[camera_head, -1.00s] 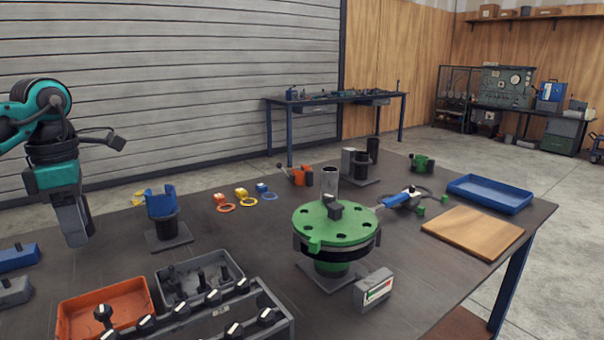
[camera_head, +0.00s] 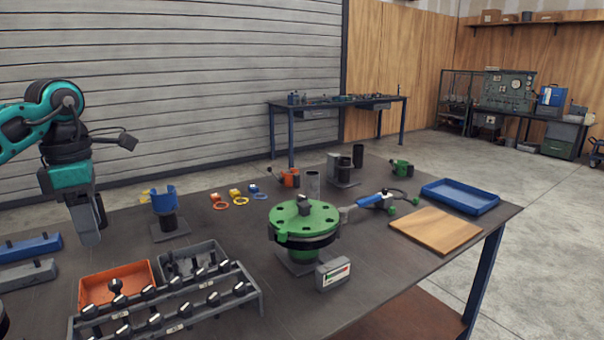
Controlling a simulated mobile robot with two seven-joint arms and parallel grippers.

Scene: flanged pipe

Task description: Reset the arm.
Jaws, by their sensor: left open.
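My left gripper (camera_head: 88,226) hangs from the teal and black arm at the left of the head view, fingers pointing down. It is open, with nothing seen between its fingers. It is above the left part of the table, left of the blue holder (camera_head: 164,199) on its black stand. The green flanged disc (camera_head: 304,222) with several holes sits on its stand near the middle of the table, well to the right of the gripper. My right gripper does not show.
An orange bin (camera_head: 117,283), a grey bin (camera_head: 190,258) and a rack of black knobbed pieces (camera_head: 165,310) stand at the front. A blue tray (camera_head: 460,196) and a wooden board (camera_head: 436,229) lie at the right. A small gauge box (camera_head: 333,274) stands before the disc.

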